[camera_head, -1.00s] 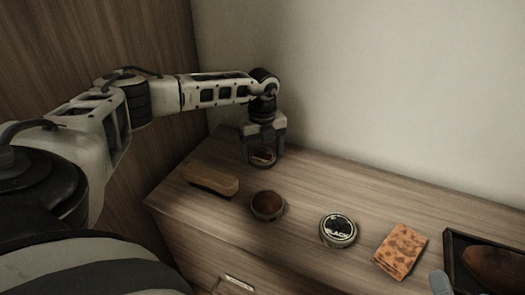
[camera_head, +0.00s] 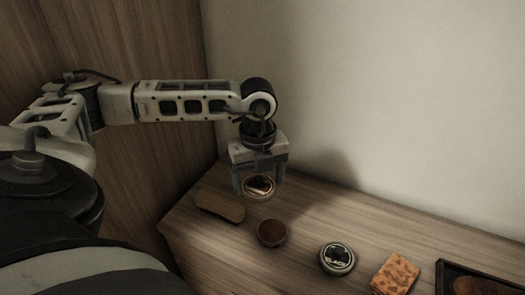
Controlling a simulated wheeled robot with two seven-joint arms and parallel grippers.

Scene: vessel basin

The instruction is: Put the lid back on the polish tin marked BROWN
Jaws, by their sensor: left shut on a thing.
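My left gripper (camera_head: 259,187) is shut on a round lid (camera_head: 260,187), held level above the cabinet top. The lid has a dark label with pale marks that I cannot read. An open tin (camera_head: 271,233) with brown polish in it stands on the cabinet top, below and slightly right of the held lid. The lid and the tin are apart. My right gripper is not in view.
A wooden brush (camera_head: 220,207) lies left of the open tin. A spotted orange-brown cloth (camera_head: 396,272) lies right of the black tin. A dark tray (camera_head: 447,272) with a brown shoe is at the far right. The wall is behind the cabinet top (camera_head: 320,213).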

